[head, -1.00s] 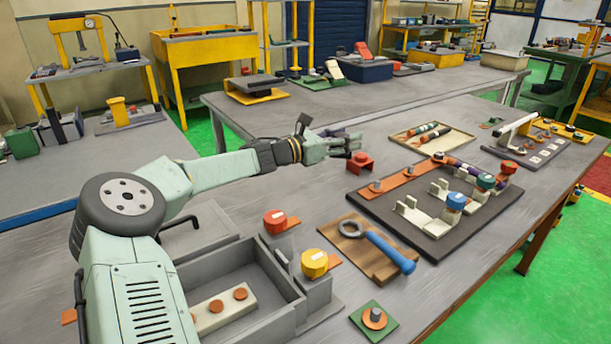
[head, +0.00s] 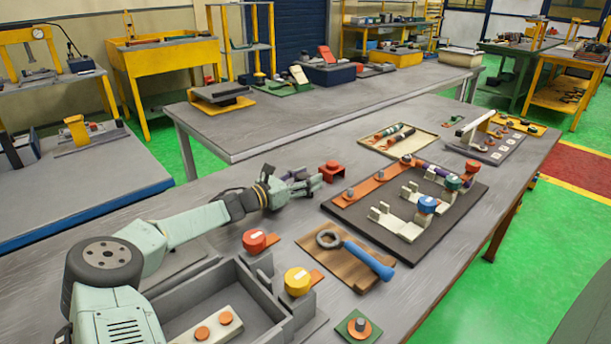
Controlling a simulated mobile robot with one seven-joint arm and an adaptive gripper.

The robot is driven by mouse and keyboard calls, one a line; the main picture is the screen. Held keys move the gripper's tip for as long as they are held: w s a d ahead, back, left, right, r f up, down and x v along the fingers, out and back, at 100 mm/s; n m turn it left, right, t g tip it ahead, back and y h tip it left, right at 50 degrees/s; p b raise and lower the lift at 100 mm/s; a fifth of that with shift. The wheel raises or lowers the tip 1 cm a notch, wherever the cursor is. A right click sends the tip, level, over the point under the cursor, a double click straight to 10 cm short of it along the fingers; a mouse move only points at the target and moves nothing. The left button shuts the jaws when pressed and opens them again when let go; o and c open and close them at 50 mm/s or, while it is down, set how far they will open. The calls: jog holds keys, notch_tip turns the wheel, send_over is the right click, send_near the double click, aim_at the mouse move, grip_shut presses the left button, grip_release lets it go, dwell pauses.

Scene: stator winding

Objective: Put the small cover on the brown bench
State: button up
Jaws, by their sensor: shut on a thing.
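My gripper (head: 306,182) is at the end of my arm, which reaches right over the grey-topped bench (head: 215,215) with brown legs. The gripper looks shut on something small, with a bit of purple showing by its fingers. The fingers hide most of it, so I cannot tell whether it is the small cover. A red block (head: 333,171) with a knob on top is just right of the fingertips, apart or barely touching; I cannot tell which. No other thing is clearly a small cover.
A dark board (head: 410,240) with cream holders and colored caps is right of the gripper. A wooden board (head: 340,270) bears a ring and a blue-handled tool. A grey open box (head: 215,300) is in front. Another grey bench (head: 290,125) stands behind.

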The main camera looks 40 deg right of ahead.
jog(key=shift+f, duration=0.2)
jog(key=o, duration=1.1)
jog(key=shift+c, duration=0.2)
jog(key=shift+r, duration=0.15)
jog(key=a+b, duration=0.2)
jog(key=a, duration=0.5)
jog(key=shift+b, duration=0.35)
jog(key=shift+a, duration=0.3)
